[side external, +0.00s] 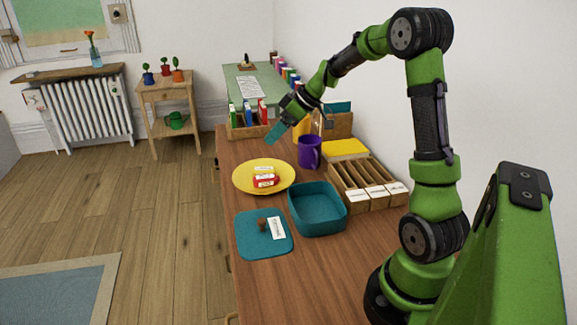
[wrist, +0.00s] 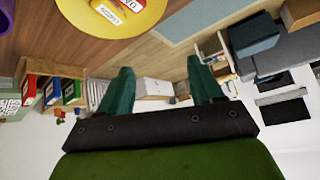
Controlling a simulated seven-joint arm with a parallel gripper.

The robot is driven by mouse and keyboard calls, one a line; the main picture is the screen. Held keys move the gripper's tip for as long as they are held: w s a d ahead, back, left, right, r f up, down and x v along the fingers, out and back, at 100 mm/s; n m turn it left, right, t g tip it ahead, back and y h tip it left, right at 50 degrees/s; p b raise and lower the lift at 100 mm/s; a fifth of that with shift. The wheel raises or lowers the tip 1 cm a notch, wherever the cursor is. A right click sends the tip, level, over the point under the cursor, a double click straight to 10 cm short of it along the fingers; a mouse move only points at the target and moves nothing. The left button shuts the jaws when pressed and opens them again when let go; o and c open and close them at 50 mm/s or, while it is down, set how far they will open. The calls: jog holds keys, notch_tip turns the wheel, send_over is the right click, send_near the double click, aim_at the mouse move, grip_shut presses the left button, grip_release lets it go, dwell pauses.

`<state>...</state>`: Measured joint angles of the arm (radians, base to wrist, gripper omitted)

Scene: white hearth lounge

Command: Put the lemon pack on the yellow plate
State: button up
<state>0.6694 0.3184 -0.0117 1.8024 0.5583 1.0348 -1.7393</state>
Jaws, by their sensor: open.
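The yellow plate (side external: 240,180) lies on the wooden table, and its edge shows at the top of the wrist view (wrist: 118,32). Small packs (side external: 265,181) with red and white faces lie on it; they also show in the wrist view (wrist: 106,13), partly cut off. One has a pale yellow and white label, but the print is too small to confirm that it is the lemon pack. My gripper (side external: 274,133), with teal fingers, is raised beyond the plate, near the file crate. In the wrist view, its fingers (wrist: 163,88) are apart with nothing between them.
A purple mug (side external: 310,152) stands right of the plate. A divided wooden tray (side external: 350,187) lines the right side. The wooden file crate (side external: 240,131) stands behind.

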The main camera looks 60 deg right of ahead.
jog(key=s+a+r+m, duration=0.1)
jog(key=s+a+r, duration=0.25)
jog(key=a, duration=0.35)
jog(key=s+a+r+m, duration=0.2)
jog(key=s+a+r, duration=0.15)
jog(key=a, duration=0.45)
jog(key=s+a+m+h, duration=0.1)
jog(key=s+a+m, duration=0.3)
jog(key=s+a, duration=0.4)
jog(key=s, duration=0.4)
jog(key=shift+f, duration=0.2)
